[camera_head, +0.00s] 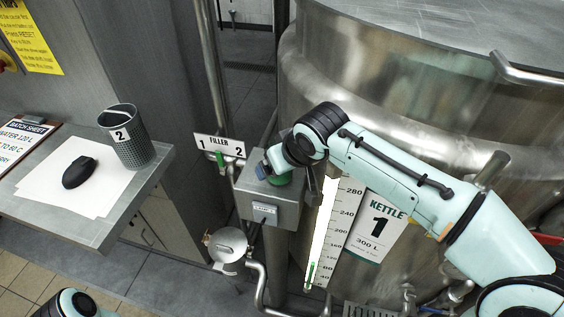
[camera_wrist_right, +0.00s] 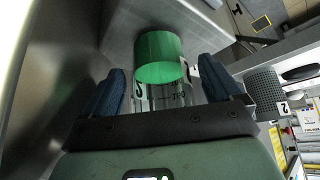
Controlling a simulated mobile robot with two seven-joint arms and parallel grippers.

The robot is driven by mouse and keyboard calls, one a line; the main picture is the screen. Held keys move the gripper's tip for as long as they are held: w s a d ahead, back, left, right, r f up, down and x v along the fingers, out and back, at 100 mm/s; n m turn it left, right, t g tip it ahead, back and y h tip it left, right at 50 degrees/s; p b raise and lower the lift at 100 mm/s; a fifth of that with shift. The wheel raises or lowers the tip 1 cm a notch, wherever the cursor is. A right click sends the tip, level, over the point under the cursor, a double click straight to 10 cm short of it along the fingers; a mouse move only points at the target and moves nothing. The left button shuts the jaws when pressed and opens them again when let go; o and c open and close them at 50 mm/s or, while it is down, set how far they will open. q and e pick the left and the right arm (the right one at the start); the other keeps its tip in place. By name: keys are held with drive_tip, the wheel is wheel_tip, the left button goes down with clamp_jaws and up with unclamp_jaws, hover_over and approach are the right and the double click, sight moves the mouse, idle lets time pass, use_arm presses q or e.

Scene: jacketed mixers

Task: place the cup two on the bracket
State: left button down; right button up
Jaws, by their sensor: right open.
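Cup two (camera_head: 128,145), a dark grey mesh cup with a white "2" label, stands upright on the grey shelf at the left. It also shows at the right of the right wrist view (camera_wrist_right: 264,88). My right gripper (camera_head: 266,170) is far from it, at the grey box (camera_head: 268,203) in front of the kettle. Its blue fingers are open, with a green cylinder (camera_wrist_right: 160,58) showing between and beyond them in the wrist view; contact cannot be told. I cannot tell which part is the bracket. My left gripper is out of view.
The large steel kettle (camera_head: 400,110) blocks the right side.

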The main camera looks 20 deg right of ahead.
drive_tip(key=v, duration=1.1)
drive_tip(key=shift+s+r+p, duration=0.2)
drive_tip(key=shift+r+p, duration=0.15)
drive_tip(key=shift+p, duration=0.05)
